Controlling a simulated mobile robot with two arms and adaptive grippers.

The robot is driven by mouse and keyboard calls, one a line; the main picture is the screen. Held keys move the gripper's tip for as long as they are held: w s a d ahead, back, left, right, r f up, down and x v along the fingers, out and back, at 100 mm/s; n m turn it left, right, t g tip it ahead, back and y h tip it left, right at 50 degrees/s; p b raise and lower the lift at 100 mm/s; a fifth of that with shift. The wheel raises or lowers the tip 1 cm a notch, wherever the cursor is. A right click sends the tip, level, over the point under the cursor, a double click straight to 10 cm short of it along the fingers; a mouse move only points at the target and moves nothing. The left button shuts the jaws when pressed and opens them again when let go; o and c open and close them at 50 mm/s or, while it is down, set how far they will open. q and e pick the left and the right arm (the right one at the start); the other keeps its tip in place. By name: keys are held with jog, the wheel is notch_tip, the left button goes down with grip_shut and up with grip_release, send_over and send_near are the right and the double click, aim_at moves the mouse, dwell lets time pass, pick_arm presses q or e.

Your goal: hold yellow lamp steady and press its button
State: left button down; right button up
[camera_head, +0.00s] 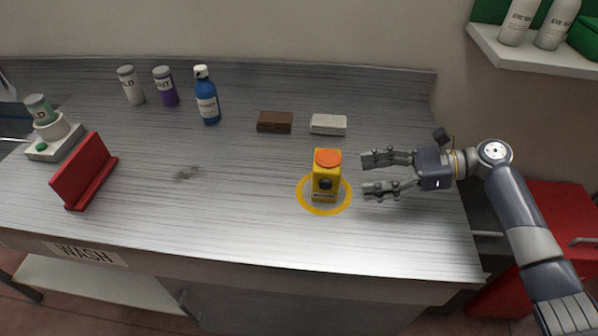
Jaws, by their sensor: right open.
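The yellow lamp (326,184) is a small yellow box that stands upright inside an orange ring (304,206) on the grey worktop. Its top is a round orange-red cap (327,158), and a dark round spot shows on its front face. I cannot tell which of these is the button. My right gripper (366,174) is to the right of the lamp, with its fingers spread and pointing left at it. The gripper is open and empty, and a small gap separates the fingertips from the lamp. My left gripper is not in view.
Behind the lamp lie a brown block (275,122) and a light grey block (328,124). A blue bottle (207,98) and two jars stand at the back left. A red stand (84,172) is at the left.

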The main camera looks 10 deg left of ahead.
aim_at(331, 181)
jog(key=shift+a+f, duration=0.15)
jog(key=a+f+b, duration=0.1)
jog(key=a+b, duration=0.1)
jog(key=shift+f+b, duration=0.15)
jog(key=shift+b, duration=0.2)
jog(key=b+x, duration=0.2)
jog(key=x, duration=0.1)
jog(key=a+p, duration=0.2)
jog(key=shift+a+p, duration=0.3)
jog(key=shift+a, duration=0.05)
jog(key=shift+a+f, duration=0.25)
jog(key=shift+a, duration=0.3)
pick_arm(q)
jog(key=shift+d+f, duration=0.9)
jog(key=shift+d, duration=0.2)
pick_arm(e)
jog(key=c, duration=0.3)
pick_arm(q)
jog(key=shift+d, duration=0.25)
